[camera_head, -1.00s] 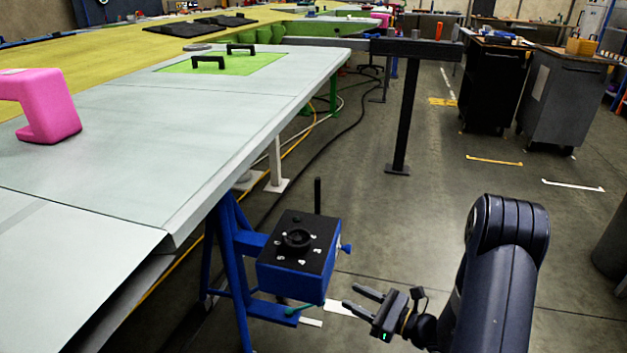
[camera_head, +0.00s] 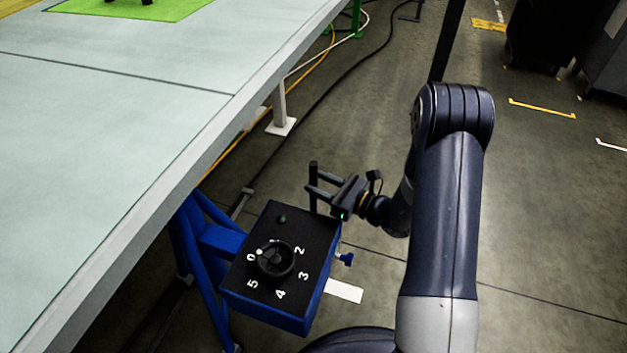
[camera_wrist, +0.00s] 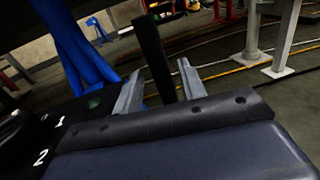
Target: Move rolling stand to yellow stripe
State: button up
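A blue stand with a black-topped box (camera_head: 303,229) stands beside the big panel table. Its top carries a black knob (camera_head: 275,258) ringed by white numbers. A thin black upright post (camera_head: 313,170) rises at the box's far corner. My gripper (camera_head: 316,187) is at this post, its fingers pointing left. In the wrist view the post (camera_wrist: 152,55) stands between the two spread fingers, with gaps visible beside it. A yellow stripe (camera_head: 541,107) lies on the floor at the upper right. The stand's lower parts are mostly hidden; no wheels are clearly visible.
The pale panel table (camera_head: 120,130) fills the left. A white floor mark (camera_head: 343,290) lies right of the box, and another yellow mark (camera_head: 488,24) lies farther back. Dark cables (camera_head: 330,95) run along the floor. Dark cabinets (camera_head: 545,40) stand upper right. Open floor lies right of my arm.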

jog(key=shift+x, duration=1.2)
jog(key=shift+c, duration=0.5)
jog(key=shift+d, duration=0.1)
grip_shut()
